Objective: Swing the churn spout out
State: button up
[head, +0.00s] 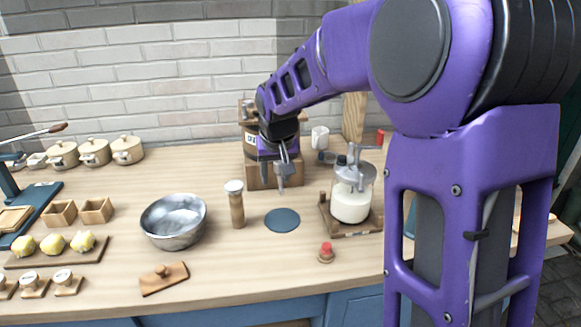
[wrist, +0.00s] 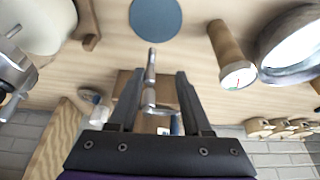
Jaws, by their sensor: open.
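A dark vessel with a white label (head: 250,141) stands on a wooden block (head: 259,175) near the back wall; my arm and gripper hide part of it. I take it for the churn. In the wrist view, a slim metal spout (wrist: 151,68) runs from its curved base toward the blue disc's side. My gripper (wrist: 157,75) is open, with one dark finger on each side of the spout. Visible gaps separate the fingers from the spout. In the head view my gripper (head: 284,172) is at the vessel's front, where spout and fingers are hard to tell apart.
A blue disc (head: 282,220) lies in front of the block. A wooden grinder (head: 236,207) and a metal bowl (head: 174,221) stand to the left. A cranked glass jar (head: 351,204) of white contents stands close right. A small red-topped piece (head: 326,253) sits in front.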

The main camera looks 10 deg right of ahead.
jog(key=shift+w+d+r+p, duration=0.15)
jog(key=shift+r+p, duration=0.45)
jog(key=shift+r, duration=0.35)
jog(key=shift+w+d+r+p, duration=0.1)
jog(key=shift+d+r+p, duration=0.05)
jog(key=shift+r+p, duration=0.65)
jog(key=shift+w+d+r+p, duration=0.15)
jog(key=shift+r+p, duration=0.3)
jog(key=shift+r, duration=0.65)
